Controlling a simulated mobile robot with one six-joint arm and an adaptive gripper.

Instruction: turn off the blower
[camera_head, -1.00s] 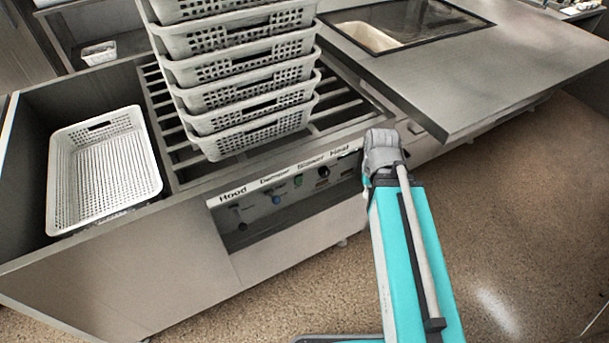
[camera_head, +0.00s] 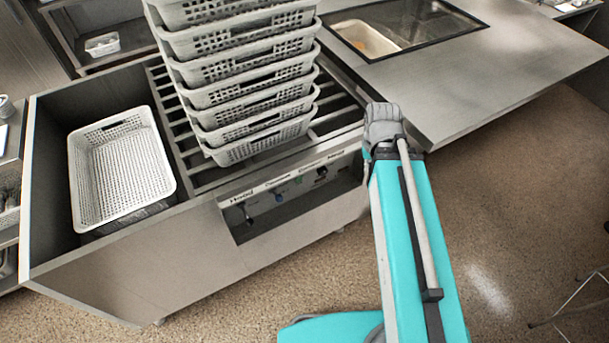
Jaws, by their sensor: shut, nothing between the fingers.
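The control panel (camera_head: 262,230) is a recessed strip in the front of the metal unit, with a row of labels above it. "Hood" is readable at the left; the other labels are blurred now, and one read "Blower" a second ago. My gripper does not show.
A tall stack of white perforated baskets (camera_head: 262,147) stands on the slatted rack above the panel. A single white basket (camera_head: 122,170) sits in the bay at left. A metal counter (camera_head: 470,85) with a dark-framed window juts out at right. The floor in front is open.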

